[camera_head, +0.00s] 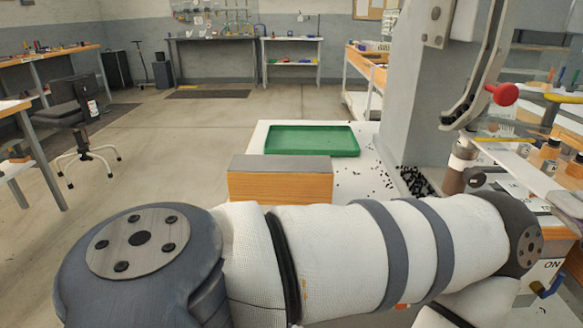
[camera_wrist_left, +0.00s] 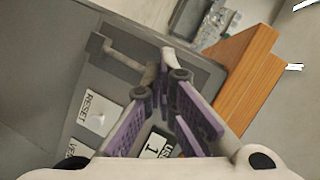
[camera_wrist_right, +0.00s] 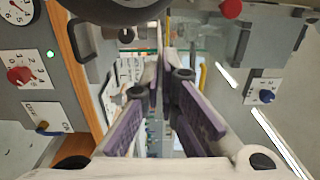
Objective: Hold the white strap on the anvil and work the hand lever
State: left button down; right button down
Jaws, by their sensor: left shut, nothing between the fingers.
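The hand lever (camera_head: 478,85) is a grey curved arm with a red knob (camera_head: 503,94), beside the grey press column (camera_head: 413,95) on the right of the head view. Below it stands a brown post with a pale upper part (camera_head: 458,165), which may be the anvil. I cannot make out the white strap; the near arm hides part of the bench. My left gripper (camera_wrist_left: 162,75) is shut and empty in its wrist view, over a grey panel. My right gripper (camera_wrist_right: 160,72) looks shut, with nothing visible between its fingers, facing a cluttered bench. Neither gripper shows clearly in the head view.
A green tray (camera_head: 312,141) and a wooden block with a grey top (camera_head: 281,183) are on the white bench. Small black bits (camera_head: 416,181) lie by the column. A dial panel (camera_wrist_right: 30,72) is left in the right wrist view.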

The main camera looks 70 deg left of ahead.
pick_arm(q)
jog(key=shift+w+a+r, duration=0.1)
jog(key=shift+a, duration=0.1)
jog(key=shift+d, duration=0.1)
dwell(0.6)
jog(key=shift+s+d+f, duration=0.25)
jog(key=shift+d+f, duration=0.05)
jog(key=shift+d, duration=0.3)
jog(key=shift+s+d+f, duration=0.2)
jog(key=shift+d+f, duration=0.15)
jog(key=shift+d, duration=0.2)
jog(key=shift+s+d+f, duration=0.25)
jog(key=shift+d+f, duration=0.05)
jog(key=shift+d, duration=0.3)
jog(key=d, duration=0.1)
jog(key=s+d+f, duration=0.1)
jog(key=d+f, duration=0.1)
jog(key=d, duration=0.1)
jog(key=shift+s+d+f, duration=0.1)
jog(key=shift+s+f, duration=0.05)
jog(key=shift+s, duration=0.1)
dwell(1.3)
